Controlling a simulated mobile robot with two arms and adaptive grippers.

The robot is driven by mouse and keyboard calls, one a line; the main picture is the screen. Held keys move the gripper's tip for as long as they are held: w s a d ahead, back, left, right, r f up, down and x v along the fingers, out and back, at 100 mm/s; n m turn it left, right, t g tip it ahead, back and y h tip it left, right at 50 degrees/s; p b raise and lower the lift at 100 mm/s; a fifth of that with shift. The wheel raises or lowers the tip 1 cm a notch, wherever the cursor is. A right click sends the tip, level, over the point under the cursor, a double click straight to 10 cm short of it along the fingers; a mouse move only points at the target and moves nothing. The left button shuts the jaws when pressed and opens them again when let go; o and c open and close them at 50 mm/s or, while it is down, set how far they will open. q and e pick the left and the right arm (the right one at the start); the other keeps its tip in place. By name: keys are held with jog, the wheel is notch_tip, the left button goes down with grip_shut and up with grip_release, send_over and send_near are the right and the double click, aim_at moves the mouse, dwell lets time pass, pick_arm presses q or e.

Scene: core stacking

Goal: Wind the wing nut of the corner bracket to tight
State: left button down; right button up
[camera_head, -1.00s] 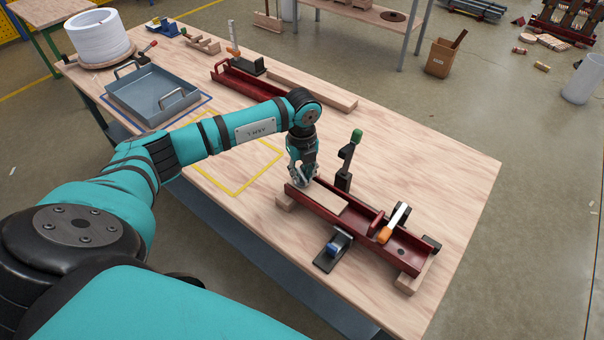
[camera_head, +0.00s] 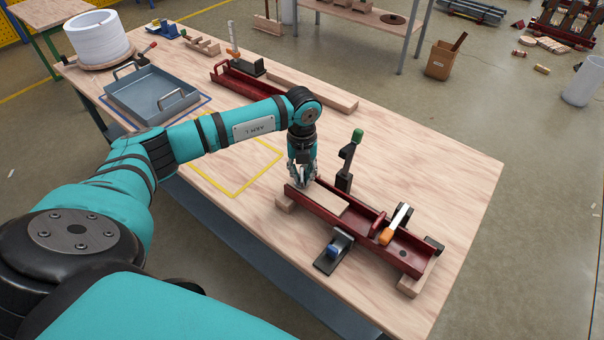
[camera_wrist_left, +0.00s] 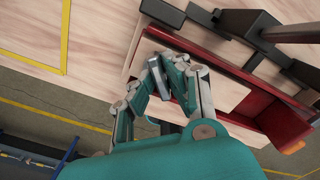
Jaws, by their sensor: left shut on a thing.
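A flat wooden piece (camera_head: 327,199) lies in the channel beside the fingers. In the left wrist view the fingers (camera_wrist_left: 162,68) are closed together at the channel's end, next to the wooden piece (camera_wrist_left: 221,89). They are shut on the wing nut, which the fingers almost wholly hide. The corner bracket cannot be clearly made out there. My right gripper is not in view.
A green-tipped upright clamp (camera_head: 348,160) stands close behind the channel. A grey tray (camera_head: 150,95) is far left. The table right of the fixture is clear.

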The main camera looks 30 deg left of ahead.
aim_at(302, 174)
pick_arm(q)
jog(key=shift+f+m+b, duration=0.1)
jog(key=shift+m+b, duration=0.3)
jog(key=shift+m, duration=1)
jog(key=shift+m+b, duration=0.5)
jog(key=c, duration=1.3)
grip_release()
jog(key=shift+o, duration=0.2)
jog(key=shift+r, duration=0.2)
notch_tip(302, 174, up, 12)
